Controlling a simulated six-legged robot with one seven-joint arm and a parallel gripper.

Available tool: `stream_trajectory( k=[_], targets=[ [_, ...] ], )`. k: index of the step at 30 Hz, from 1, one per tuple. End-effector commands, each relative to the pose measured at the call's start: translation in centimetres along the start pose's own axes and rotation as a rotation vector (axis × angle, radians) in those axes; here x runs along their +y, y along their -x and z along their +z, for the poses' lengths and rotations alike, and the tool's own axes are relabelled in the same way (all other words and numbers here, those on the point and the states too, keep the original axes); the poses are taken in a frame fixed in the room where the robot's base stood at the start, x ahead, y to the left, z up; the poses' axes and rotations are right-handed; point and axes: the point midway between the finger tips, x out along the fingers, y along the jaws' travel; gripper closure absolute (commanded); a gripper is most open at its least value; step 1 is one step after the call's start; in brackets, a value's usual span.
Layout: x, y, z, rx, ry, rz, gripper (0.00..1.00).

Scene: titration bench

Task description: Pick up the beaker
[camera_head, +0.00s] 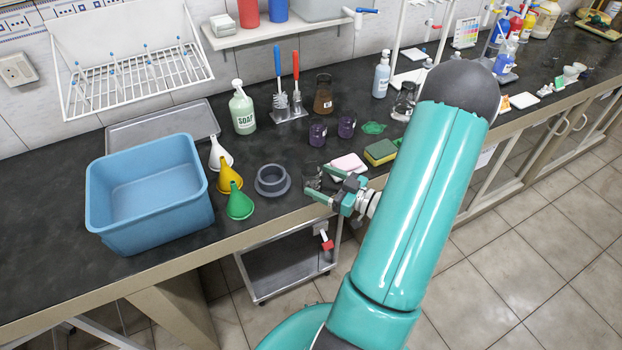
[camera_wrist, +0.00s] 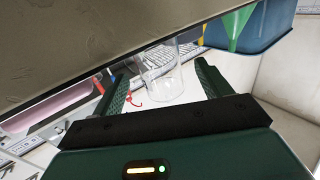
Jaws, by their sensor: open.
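A clear glass beaker (camera_head: 312,174) stands near the front edge of the dark bench, just beyond my gripper's fingertips in the head view. In the wrist view the transparent beaker (camera_wrist: 161,84) shows between the two fingers, and I see no clear contact. My gripper (camera_head: 327,184) is open, with its green fingers pointing at the beaker from the front right. It also shows in the wrist view (camera_wrist: 160,76), with a finger on each side of the beaker and a gap between them. The beaker's lower part is partly hidden by the fingers in the head view.
A grey ring-shaped holder (camera_head: 272,181), funnels (camera_head: 239,204) and a blue basin (camera_head: 148,196) are to the left. Two purple-filled beakers (camera_head: 346,127) (camera_head: 317,133) stand behind.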

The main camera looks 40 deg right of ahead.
Motion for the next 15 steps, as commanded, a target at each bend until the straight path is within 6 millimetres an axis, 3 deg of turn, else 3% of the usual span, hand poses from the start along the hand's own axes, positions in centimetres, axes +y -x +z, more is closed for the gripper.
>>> stream_trajectory(
  k=[10,15],
  targets=[
    [-0.2,-4.7,0.0,0.000,0.001,-0.003,0.23],
    [-0.1,-5.8,0.0,0.001,0.001,0.000,0.23]
  ],
)
